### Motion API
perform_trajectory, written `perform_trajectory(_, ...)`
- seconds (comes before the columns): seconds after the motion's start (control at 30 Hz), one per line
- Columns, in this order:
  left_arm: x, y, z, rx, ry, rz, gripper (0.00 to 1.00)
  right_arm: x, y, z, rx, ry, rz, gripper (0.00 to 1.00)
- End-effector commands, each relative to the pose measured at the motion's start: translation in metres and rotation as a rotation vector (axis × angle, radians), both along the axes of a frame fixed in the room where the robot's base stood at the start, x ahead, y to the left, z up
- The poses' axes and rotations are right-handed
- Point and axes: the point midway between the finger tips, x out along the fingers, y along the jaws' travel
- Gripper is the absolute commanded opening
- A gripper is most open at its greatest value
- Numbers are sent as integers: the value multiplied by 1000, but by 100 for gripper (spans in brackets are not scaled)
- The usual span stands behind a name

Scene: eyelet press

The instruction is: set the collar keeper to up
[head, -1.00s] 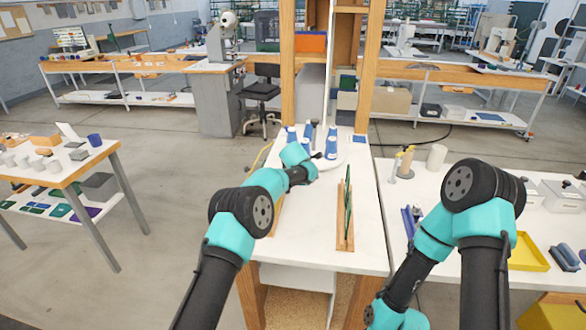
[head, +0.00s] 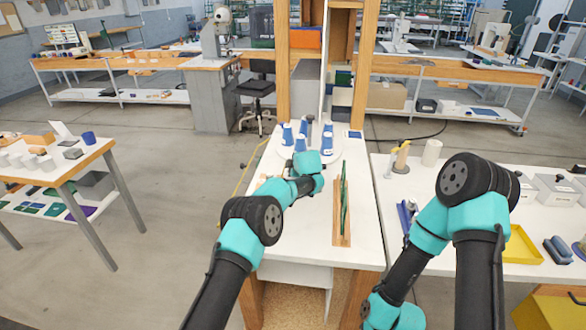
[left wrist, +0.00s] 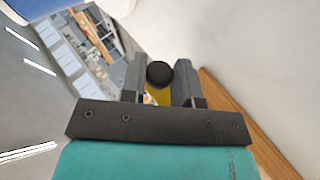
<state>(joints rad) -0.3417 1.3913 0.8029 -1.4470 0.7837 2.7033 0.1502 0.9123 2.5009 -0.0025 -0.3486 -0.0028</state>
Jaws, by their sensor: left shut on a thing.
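In the left wrist view, my left gripper (left wrist: 159,80) has its two grey fingers on either side of a round black knob (left wrist: 159,72), shut on it. A bit of yellow (left wrist: 160,96) shows below the knob between the fingers. In the head view, the left arm reaches over the white table and its own wrist hides the fingers and the knob. I cannot make out the collar keeper's position or markings. My right arm is bent at the right, and its gripper is out of view.
Several blue parts (head: 300,143) stand on a round white plate (head: 285,152) at the table's back. A wooden rack (head: 341,222) with green boards stands right of my left arm. A side table at the right holds a yellow tray (head: 522,248). Wooden posts rise behind.

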Motion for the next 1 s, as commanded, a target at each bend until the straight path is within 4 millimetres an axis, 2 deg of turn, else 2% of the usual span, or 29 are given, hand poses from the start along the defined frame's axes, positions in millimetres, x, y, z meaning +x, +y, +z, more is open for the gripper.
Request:
perform_trajectory(0.23,0,2,-1,0,1,2,5,0,0,0,0,0,0,43)
perform_trajectory(0.27,0,2,-1,0,1,2,32,0,0,0,0,0,0,43)
perform_trajectory(0.5,0,1,0,-1,1,1,54,0,0,0,0,0,0,43)
perform_trajectory(1.0,-6,-2,7,-1,1,0,54,0,0,0,0,0,0,43)
